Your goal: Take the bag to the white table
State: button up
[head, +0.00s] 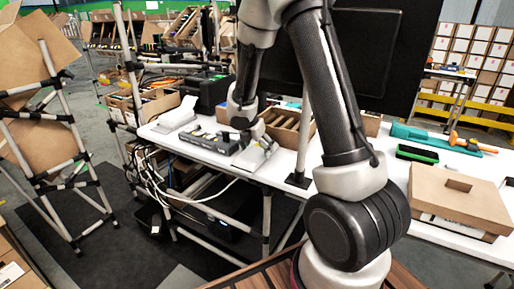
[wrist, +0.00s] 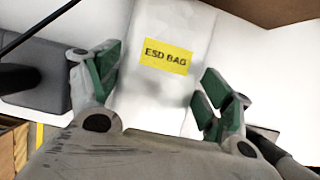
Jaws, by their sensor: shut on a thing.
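The bag (wrist: 168,100) is white with a yellow "ESD BAG" label and fills the middle of the wrist view. My gripper (wrist: 155,75) has its green-padded fingers on either side of the bag and is shut on it. In the head view my gripper (head: 256,138) points down over the white table (head: 285,172), and a pale flat shape below it looks like the bag (head: 254,156). My arm covers the middle of the table. I cannot tell whether the bag touches the tabletop.
A dark device (head: 212,141) lies left of my gripper, and a white object (head: 178,116) is beyond it. An open carton with dividers (head: 284,128) stands just behind.

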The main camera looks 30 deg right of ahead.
jog(key=shift+f, duration=0.35)
jog(key=o, duration=1)
jog(key=shift+o, duration=0.2)
